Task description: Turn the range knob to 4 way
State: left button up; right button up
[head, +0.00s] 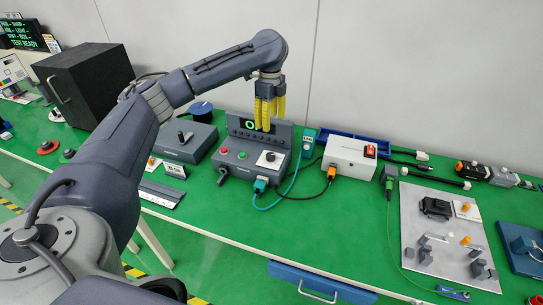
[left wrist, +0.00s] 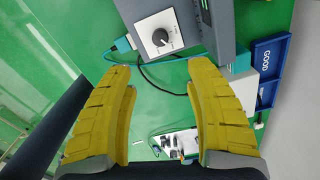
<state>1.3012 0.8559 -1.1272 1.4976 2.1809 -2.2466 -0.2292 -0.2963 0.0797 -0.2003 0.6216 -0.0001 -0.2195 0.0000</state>
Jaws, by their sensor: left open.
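The range knob (head: 270,157) is a black dial on a white plate, on the sloped front of the grey control box (head: 237,163). In the left wrist view the knob (left wrist: 161,37) shows large near the top, between and beyond the fingertips. The marks around it are too small to read. My left gripper (head: 267,126) points down above and behind the knob, near the box's display. My right gripper is not in view.
A green display stands upright behind the control box's panel, close to my fingers. Cables lead from the box to a white power unit (head: 345,160) at right. A blue tray (head: 340,139) lies behind.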

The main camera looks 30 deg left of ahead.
aim_at(271, 155)
pick_arm(q)
notch_tip(271, 155, down, 16)
jog(key=shift+f, duration=0.1)
dwell(0.5)
grip_shut()
dwell(0.5)
